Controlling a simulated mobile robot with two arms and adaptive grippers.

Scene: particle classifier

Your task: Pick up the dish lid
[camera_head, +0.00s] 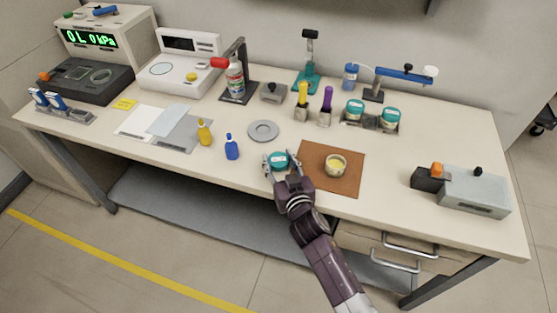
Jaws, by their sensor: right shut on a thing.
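A teal round lid (279,159) with a pale mark on top is at the front middle of the bench, just left of the brown mat. My right gripper (280,165) reaches in from the front and is shut on this lid, with a finger on either side. I cannot tell if the lid touches the bench top. An open dish (336,166) with yellow contents stands on the brown mat (319,185), right of my right gripper. My left gripper is not in view.
A grey round plate (263,130) lies behind the lid. Blue (231,149) and yellow (204,134) bottles stand to its left. Behind are yellow (302,96) and purple (326,107) tools and teal-topped jars (390,118).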

